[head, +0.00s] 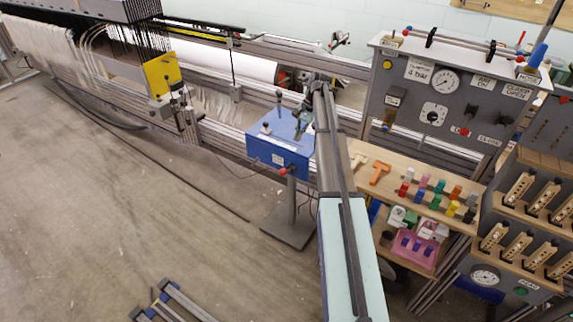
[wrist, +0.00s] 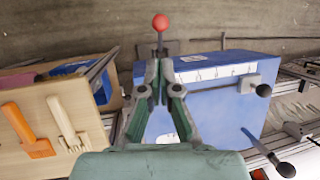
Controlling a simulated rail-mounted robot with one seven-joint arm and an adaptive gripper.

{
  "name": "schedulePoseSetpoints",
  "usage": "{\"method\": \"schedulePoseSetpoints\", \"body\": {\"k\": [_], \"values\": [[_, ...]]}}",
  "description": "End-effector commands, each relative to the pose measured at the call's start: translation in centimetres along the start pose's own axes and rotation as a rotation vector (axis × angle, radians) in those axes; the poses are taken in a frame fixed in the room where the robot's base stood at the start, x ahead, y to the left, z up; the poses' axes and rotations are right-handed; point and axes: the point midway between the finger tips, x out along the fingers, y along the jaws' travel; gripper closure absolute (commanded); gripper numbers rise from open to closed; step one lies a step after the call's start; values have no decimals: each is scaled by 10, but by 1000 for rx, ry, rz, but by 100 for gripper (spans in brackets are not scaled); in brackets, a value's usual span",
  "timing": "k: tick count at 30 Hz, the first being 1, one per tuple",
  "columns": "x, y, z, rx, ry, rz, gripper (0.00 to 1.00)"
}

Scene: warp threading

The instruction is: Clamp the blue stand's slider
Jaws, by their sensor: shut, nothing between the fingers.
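The blue stand (head: 262,150) is a blue box on a grey post, left of my arm in the head view. In the wrist view its blue top (wrist: 205,110) carries a white marked scale (wrist: 215,72) and a grey block with a dark knob (wrist: 248,84), which looks like the slider. A red ball knob (wrist: 160,22) on a dark stem shows just beyond my fingertips; a red knob (head: 283,171) also shows low on the stand's front. My gripper (wrist: 160,65) is shut and empty above the stand; whether it touches the stem is unclear.
A wooden board with an orange tool (wrist: 30,135) and a pale comb-like tool (wrist: 66,125) lies left of the gripper in the wrist view. A gauge panel (head: 421,120) stands right of my arm in the head view. Floor at left is open.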

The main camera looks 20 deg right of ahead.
Motion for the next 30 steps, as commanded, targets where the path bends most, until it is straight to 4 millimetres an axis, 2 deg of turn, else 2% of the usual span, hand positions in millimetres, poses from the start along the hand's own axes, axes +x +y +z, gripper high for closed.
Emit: {"method": "schedulePoseSetpoints", "body": {"k": [7,11,14,24,30], "values": [[3,0,0,-2,1,0,100],[12,0,0,-2,0,1,100],[25,0,2,-3,-1,1,100],[89,0,1,-3,-1,1,100],[120,0,1,-3,-1,1,100]]}}
